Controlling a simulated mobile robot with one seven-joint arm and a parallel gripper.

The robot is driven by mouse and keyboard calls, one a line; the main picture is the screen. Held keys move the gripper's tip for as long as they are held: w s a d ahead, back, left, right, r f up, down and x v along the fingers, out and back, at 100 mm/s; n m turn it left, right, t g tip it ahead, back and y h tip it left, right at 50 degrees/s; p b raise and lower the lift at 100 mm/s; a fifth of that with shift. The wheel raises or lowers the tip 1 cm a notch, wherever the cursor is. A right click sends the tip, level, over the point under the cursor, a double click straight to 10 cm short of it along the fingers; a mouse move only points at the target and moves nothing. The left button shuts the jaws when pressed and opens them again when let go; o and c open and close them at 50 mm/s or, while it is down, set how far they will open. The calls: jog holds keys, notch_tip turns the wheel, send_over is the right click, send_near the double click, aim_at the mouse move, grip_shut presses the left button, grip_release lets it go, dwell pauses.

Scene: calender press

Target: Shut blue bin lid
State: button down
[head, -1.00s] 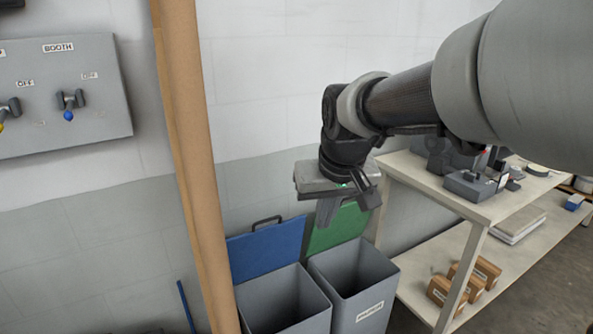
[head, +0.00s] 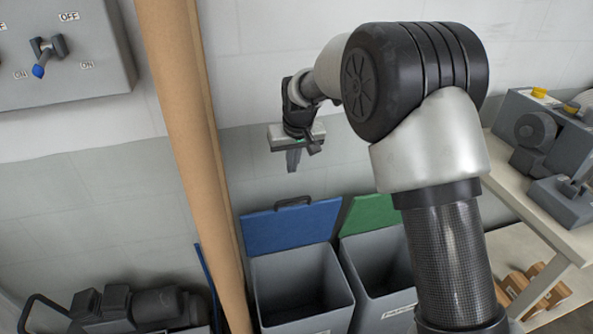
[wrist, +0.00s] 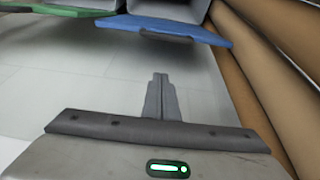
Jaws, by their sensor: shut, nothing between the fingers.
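The blue lid (head: 291,227) stands open, leaning back towards the wall behind its grey bin (head: 301,289), with a dark handle on its top edge. The bin's mouth is uncovered. My gripper (head: 293,165) is above the lid, close to the wall, with its fingers pointing down, shut and empty. In the wrist view my gripper (wrist: 160,80) shows its fingers together, and the blue lid (wrist: 165,26) with its handle lies beyond them at the top, apart from the fingers.
A green-lidded bin (head: 383,262) stands open to the right; its green lid (head: 371,213) also leans back. A tall brown post (head: 185,120) rises left of the blue bin. A bench (head: 540,235) with equipment is at the right. Dark machinery (head: 125,308) sits at lower left.

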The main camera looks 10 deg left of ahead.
jog(key=shift+s+d+f+b, duration=0.15)
jog(key=shift+f+b, duration=0.1)
jog(key=shift+f, duration=1.15)
jog(key=shift+s+d+f+b, duration=0.1)
jog(key=shift+s+f+b, duration=0.15)
jog(key=shift+f, duration=1.2)
jog(key=shift+s+d+f+b, duration=0.1)
jog(key=shift+f+b, duration=0.15)
jog(key=shift+f, duration=1.15)
